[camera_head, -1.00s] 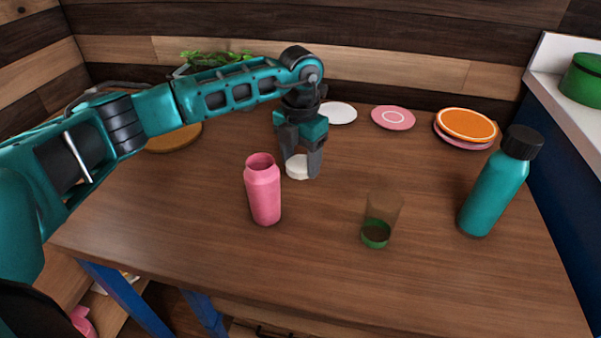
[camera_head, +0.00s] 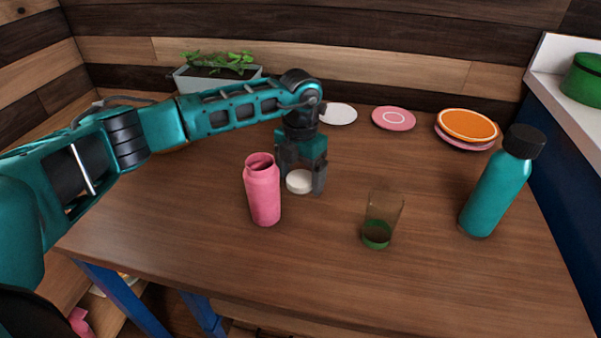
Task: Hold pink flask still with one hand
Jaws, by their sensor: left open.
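The pink flask (camera_head: 263,192) stands upright on the wooden table, left of the middle, with its top open. My left gripper (camera_head: 299,187) is behind and to the right of the flask, pointing down at the table. Its fingers are open on either side of a round white lid-like piece (camera_head: 299,181) that lies on the table. The left finger is partly hidden behind the flask, and I cannot tell whether it touches it. My right gripper is not in view.
A clear glass (camera_head: 383,218) with a green bottom and a teal bottle (camera_head: 496,187) with a black cap stand to the right. Plates (camera_head: 394,118) and a planter (camera_head: 215,77) are at the back. The table's front is clear.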

